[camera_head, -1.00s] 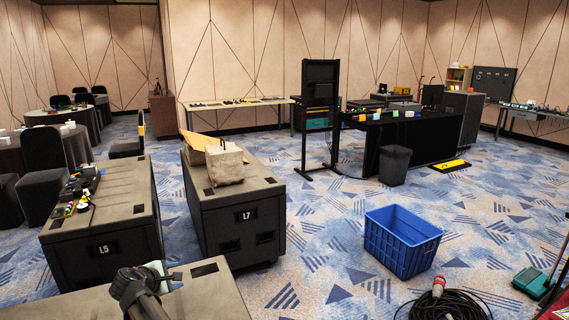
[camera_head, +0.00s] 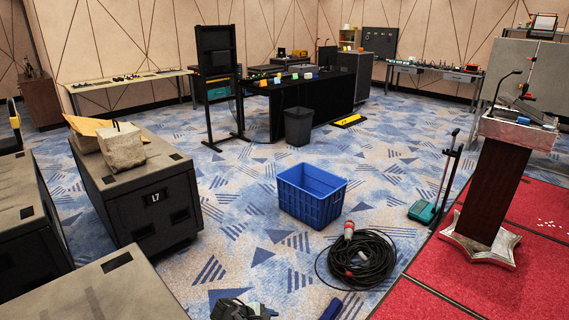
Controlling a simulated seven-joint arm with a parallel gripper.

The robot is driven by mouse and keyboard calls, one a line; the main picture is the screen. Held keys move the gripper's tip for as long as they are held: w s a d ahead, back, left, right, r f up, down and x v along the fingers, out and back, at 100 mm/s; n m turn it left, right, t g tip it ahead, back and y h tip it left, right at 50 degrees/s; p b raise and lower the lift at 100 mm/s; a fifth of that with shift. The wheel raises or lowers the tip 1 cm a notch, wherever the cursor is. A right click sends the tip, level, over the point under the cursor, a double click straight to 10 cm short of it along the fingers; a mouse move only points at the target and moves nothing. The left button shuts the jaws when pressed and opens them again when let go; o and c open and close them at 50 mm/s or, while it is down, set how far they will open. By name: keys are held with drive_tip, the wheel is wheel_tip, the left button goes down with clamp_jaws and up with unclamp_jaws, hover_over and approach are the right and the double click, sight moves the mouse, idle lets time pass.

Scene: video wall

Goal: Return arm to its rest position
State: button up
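A dark piece of my arm, which looks like its end with my gripper (camera_head: 243,309), shows at the bottom edge of the head view. It is cut off by the frame. A small pale part is at its right side. I cannot make out the fingers or whether anything is between them. It appears in front of the patterned carpet, just right of the corner of the near grey case (camera_head: 90,295).
A blue crate (camera_head: 310,195), coiled black cable (camera_head: 357,260) and partly visible blue object (camera_head: 332,310) are on the floor. A lectern (camera_head: 490,190) stands on red carpet (camera_head: 450,275) at right.

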drive_tip(key=s+d+f+m+g+y, duration=0.3)
drive_tip(key=s+d+f+m+g, duration=0.35)
drive_tip(key=s+d+f, duration=0.95)
drive_tip(key=s+d+f+m+g+y, duration=0.2)
drive_tip(key=s+m, duration=0.3)
drive_tip(key=s, duration=0.4)
drive_tip(key=s+d+f+m+g+y, duration=0.1)
drive_tip(key=s+m, duration=0.4)
drive_tip(key=s, duration=0.5)
drive_tip(key=shift+s+d+f+m+g+y, duration=0.35)
drive_tip(key=shift+d+g+y, duration=0.2)
drive_tip(key=shift+d+y, duration=0.7)
